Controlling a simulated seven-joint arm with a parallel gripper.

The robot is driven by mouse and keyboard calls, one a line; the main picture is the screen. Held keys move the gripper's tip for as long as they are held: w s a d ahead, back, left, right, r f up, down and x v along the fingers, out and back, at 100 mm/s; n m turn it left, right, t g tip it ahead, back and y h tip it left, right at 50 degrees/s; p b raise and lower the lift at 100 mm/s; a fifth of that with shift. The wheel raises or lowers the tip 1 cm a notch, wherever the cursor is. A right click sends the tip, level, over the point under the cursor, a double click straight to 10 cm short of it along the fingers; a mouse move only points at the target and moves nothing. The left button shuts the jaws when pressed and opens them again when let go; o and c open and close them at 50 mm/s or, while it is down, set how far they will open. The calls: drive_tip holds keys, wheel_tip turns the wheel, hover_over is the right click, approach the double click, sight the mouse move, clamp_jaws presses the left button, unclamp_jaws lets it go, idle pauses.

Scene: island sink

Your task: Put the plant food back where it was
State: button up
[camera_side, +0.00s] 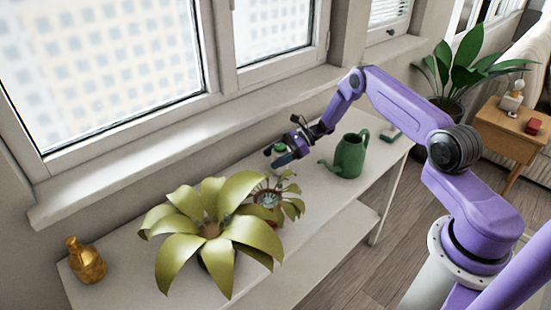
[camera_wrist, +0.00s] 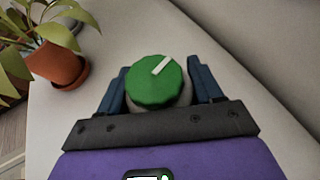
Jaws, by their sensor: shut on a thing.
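The plant food is a small container with a green cap (camera_wrist: 155,82); a white bar marks the cap's top. In the wrist view it sits between the two blue fingers of my gripper (camera_wrist: 157,88), which is shut on it. In the side view my gripper (camera_side: 284,156) is over the rear part of the white shelf, behind the small potted plant, and the container (camera_side: 279,148) shows only in part. I cannot tell whether its base touches the shelf.
A small plant in a terracotta pot (camera_wrist: 57,64) stands close by. A large yellow-green plant (camera_side: 215,225) and a gold bottle (camera_side: 86,261) stand to the left on the shelf (camera_side: 130,285). A green watering can (camera_side: 350,156) stands to the right. The window wall runs behind.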

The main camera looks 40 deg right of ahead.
drive_tip(key=shift+f, duration=0.3)
drive_tip(key=o, duration=1.2)
drive_tip(key=shift+f, duration=0.1)
drive_tip(key=shift+c, duration=0.2)
